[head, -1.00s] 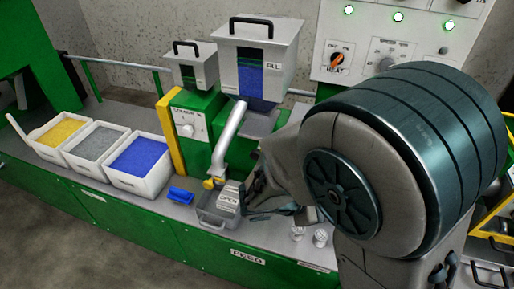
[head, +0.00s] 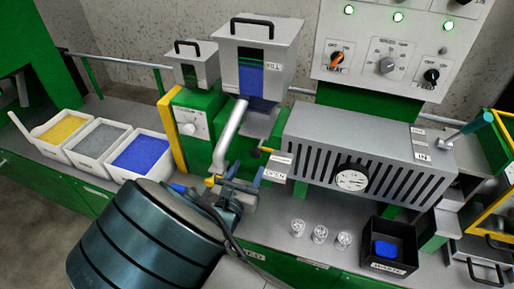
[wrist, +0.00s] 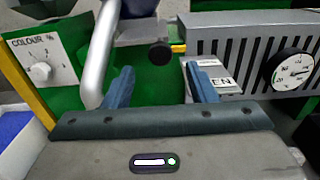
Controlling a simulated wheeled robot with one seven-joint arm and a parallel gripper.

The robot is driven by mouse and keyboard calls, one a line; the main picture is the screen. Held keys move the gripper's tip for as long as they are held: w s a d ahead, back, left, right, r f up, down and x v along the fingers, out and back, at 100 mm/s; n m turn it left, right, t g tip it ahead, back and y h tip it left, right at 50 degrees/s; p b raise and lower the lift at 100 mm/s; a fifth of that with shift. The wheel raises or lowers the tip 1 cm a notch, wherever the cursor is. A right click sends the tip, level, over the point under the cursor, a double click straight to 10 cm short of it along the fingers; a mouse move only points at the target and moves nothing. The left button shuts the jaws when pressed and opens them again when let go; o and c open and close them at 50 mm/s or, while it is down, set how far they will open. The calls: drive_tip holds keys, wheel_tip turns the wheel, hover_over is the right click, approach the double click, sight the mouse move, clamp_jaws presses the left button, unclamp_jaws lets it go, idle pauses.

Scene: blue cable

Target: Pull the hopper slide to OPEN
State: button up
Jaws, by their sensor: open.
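The hopper (head: 268,38) is a large pale metal box with a black handle, a FILL label and blue pellets in its window. A dark round knob (wrist: 160,54) shows under it in the wrist view, likely the slide's pull. A pale plate marked OPEN (head: 275,174) sits to the right of the knob; part of it shows behind my right finger in the wrist view (wrist: 222,82). My gripper (wrist: 160,84) is open and empty. Its two blue fingers stand either side of the knob's line in the picture, with the knob apart from them, farther away.
The slotted grey barrel (head: 370,150) with a round gauge (head: 351,178) lies close on the right. A bent pale pipe (head: 229,132) and the green COLOUR unit (head: 192,120) are on the left. Clear cups (head: 320,234) and a black bin (head: 390,246) stand in front.

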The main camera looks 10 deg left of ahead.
sight(255, 155)
drive_tip(key=w, duration=0.6)
drive_tip(key=w+p, duration=0.1)
drive_tip(key=w, duration=0.2)
drive_tip(key=shift+d, duration=0.4)
